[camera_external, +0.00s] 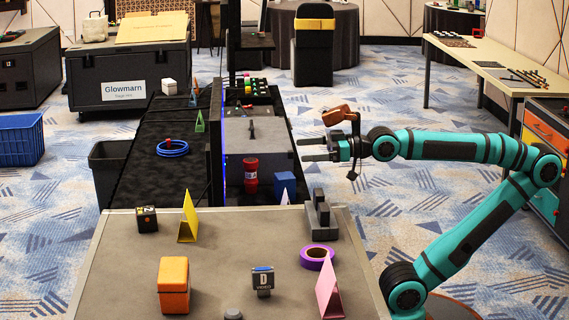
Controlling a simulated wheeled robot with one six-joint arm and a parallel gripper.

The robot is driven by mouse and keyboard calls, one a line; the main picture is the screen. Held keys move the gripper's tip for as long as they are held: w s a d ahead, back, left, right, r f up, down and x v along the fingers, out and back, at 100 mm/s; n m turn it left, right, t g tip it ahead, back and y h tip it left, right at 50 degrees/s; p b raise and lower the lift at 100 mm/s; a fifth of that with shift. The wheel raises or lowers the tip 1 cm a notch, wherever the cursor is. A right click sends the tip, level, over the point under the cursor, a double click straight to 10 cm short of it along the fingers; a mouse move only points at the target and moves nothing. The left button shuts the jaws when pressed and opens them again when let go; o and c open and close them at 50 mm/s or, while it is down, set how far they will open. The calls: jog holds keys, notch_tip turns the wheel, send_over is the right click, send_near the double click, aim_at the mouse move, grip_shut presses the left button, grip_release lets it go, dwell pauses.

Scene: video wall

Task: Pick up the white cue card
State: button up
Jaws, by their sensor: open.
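I cannot make out a clearly white cue card. Several folded tent-shaped cards are in view. A small pale one (284,198) shows its tip at the far edge of the grey table; its lower part is hidden. A yellow tent card (188,219) stands at the table's left and a pink tent card (329,287) at its front right. My gripper (308,149) is open and empty, pointing left, high above and beyond the table's far edge, apart from all the cards.
On the grey table (115,270) are an orange block (173,285), a purple tape roll (317,256), a "D" block (263,281), a dark cube (147,219) and a dark stepped holder (318,218). Behind stand a red can (250,175) and a blue cube (285,184). The table's middle is clear.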

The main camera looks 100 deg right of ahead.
jog(key=w+d+f+g+h, duration=0.35)
jog(key=w+d, duration=0.25)
jog(key=d, duration=0.2)
jog(key=g+y, duration=0.4)
jog(key=g, duration=1)
send_over(287, 199)
jog(key=d, duration=0.4)
notch_tip(287, 199, down, 12)
jog(key=shift+h, duration=0.25)
jog(key=f, duration=1.6)
jog(key=shift+s+d+f, duration=0.15)
jog(key=shift+d, duration=0.1)
jog(key=shift+c, duration=0.4)
jog(key=c, duration=0.6)
